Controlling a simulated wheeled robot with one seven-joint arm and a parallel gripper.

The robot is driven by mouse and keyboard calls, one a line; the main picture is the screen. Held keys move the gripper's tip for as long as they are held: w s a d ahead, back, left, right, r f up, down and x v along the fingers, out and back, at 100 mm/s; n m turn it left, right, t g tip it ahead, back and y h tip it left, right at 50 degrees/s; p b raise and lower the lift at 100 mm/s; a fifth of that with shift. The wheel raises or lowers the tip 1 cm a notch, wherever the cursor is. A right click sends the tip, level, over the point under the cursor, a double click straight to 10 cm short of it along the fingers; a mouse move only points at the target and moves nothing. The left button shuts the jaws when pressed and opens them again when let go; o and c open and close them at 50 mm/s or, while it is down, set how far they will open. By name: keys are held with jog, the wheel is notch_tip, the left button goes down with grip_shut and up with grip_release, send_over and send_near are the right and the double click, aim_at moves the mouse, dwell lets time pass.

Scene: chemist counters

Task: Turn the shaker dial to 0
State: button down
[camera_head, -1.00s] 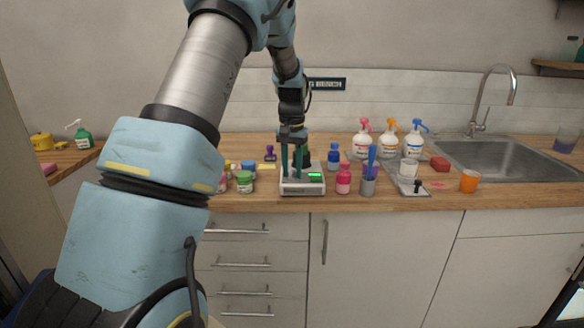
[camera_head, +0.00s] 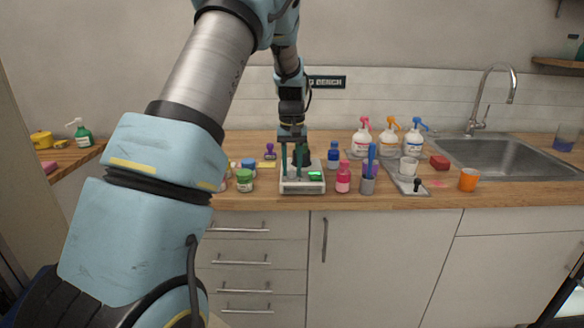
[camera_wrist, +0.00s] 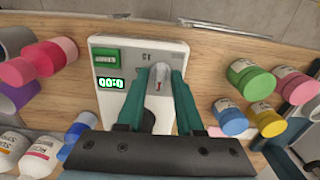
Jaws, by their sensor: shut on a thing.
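The shaker (camera_head: 302,187) is a pale, low box on the wooden counter, with a lit green display (camera_head: 315,175). In the wrist view the shaker body (camera_wrist: 118,110) carries a bright readout (camera_wrist: 111,84) that seems to show zeros. My gripper (camera_head: 291,170) points down over the left part of the shaker. Its two teal fingers (camera_wrist: 162,80) are closed around a small grey dial (camera_wrist: 157,84) with a reddish mark. The fingers hide most of the dial, and I cannot read its setting.
Green-lidded (camera_head: 244,180) and blue-lidded jars stand left of the shaker. Pump bottles (camera_head: 388,141) and the sink (camera_head: 505,158) are farther right.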

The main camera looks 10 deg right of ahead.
aim_at(292, 171)
jog(key=c, duration=0.6)
grip_release()
jog(key=shift+o, duration=0.2)
jog(key=shift+r, duration=0.1)
notch_tip(292, 171, up, 11)
jog(key=b, duration=0.2)
jog(key=shift+f, duration=0.2)
jog(key=s+a+f, duration=0.5)
jog(key=s+a, duration=0.5)
jog(key=s, duration=0.1)
jog(key=s+a+f+t, duration=0.1)
jog(key=s+a+f, duration=0.4)
jog(key=s+a, duration=0.6)
jog(key=shift+s+f+n+t, duration=0.2)
jog(key=shift+s+n+t, duration=0.1)
jog(key=shift+s+n, duration=0.15)
